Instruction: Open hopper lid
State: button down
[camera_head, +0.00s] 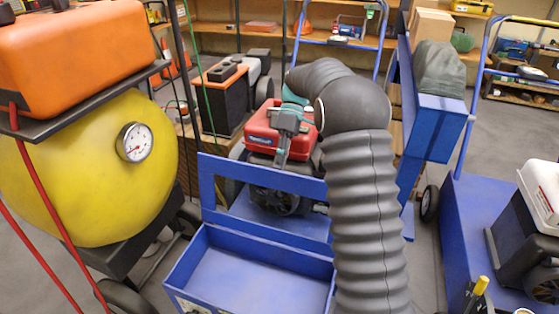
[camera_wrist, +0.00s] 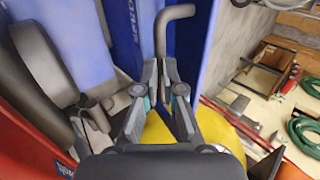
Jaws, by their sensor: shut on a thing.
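My gripper (camera_head: 281,160) points down beside the red engine, near the top edge of a blue upright frame (camera_head: 235,168). In the wrist view its fingers (camera_wrist: 161,85) are shut on a dark grey bent rod (camera_wrist: 163,40), whose top curves right. The rod stands between a lettered blue panel (camera_wrist: 122,35) and another blue face (camera_wrist: 195,40). In the head view the rod cannot be made out. A blue open-topped bin (camera_head: 250,275) lies in front of the frame. I cannot tell which blue part is the hopper lid.
A red engine (camera_head: 262,128) stands behind the frame. A yellow tank (camera_head: 85,170) with a gauge and an orange container (camera_head: 75,45) on top stand at left. A blue cart (camera_head: 475,225) is at right. Grey floor (camera_head: 510,120) shows between the machines and the back shelves.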

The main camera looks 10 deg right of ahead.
jog(key=c, duration=1.5)
grip_release()
jog(key=shift+w+d+f, duration=0.1)
jog(key=shift+d+f, duration=0.1)
jog(key=shift+f, duration=0.4)
jog(key=shift+w+d+f, duration=0.1)
jog(key=shift+d+f, duration=0.05)
jog(key=shift+f, duration=0.45)
jog(key=o, duration=0.3)
jog(key=shift+w+f, duration=0.3)
jog(key=shift+s+a+r, duration=0.15)
jog(key=shift+s+r, duration=0.15)
jog(key=shift+r, duration=0.05)
jog(key=shift+a+r, duration=0.1)
jog(key=shift+r, duration=0.05)
